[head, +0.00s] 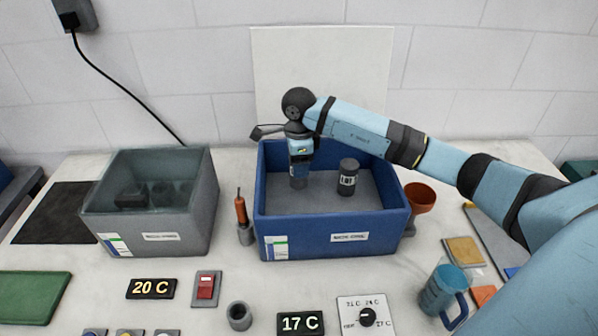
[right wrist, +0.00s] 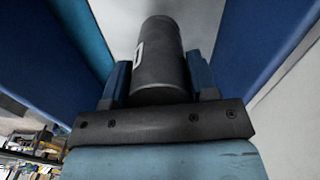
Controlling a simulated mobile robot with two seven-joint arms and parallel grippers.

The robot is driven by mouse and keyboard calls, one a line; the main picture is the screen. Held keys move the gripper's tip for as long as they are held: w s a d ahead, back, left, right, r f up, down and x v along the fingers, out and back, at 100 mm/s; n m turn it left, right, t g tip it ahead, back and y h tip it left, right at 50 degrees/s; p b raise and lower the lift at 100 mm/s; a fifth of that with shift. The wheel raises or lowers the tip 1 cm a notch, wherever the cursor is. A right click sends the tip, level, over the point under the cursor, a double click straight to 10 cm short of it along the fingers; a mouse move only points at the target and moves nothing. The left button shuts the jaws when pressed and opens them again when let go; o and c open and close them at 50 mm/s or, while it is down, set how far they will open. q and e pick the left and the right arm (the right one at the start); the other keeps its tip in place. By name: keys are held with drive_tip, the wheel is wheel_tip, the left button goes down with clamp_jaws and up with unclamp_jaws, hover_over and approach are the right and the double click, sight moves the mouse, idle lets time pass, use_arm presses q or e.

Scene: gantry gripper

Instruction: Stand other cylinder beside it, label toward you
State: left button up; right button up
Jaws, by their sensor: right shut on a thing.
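A dark grey cylinder (head: 348,178) stands upright in the blue bin (head: 335,226), its white label facing the head camera. My right gripper (head: 300,166) points down into the bin, left of that cylinder. My left gripper is not in view.
A grey bin (head: 160,225) with dark objects inside stands to the left. An orange-handled tool (head: 241,212) stands between the bins, and a brown funnel (head: 420,195) is right of the blue bin. The blue bin's floor has free room around the standing cylinder.

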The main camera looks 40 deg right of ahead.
drive_tip(key=shift+f, duration=1.65)
drive_tip(key=shift+f, duration=0.15)
drive_tip(key=o, duration=1.2)
wheel_tip(320, 180, up, 12)
drive_tip(key=shift+r, duration=0.15)
drive_tip(key=shift+s, duration=0.1)
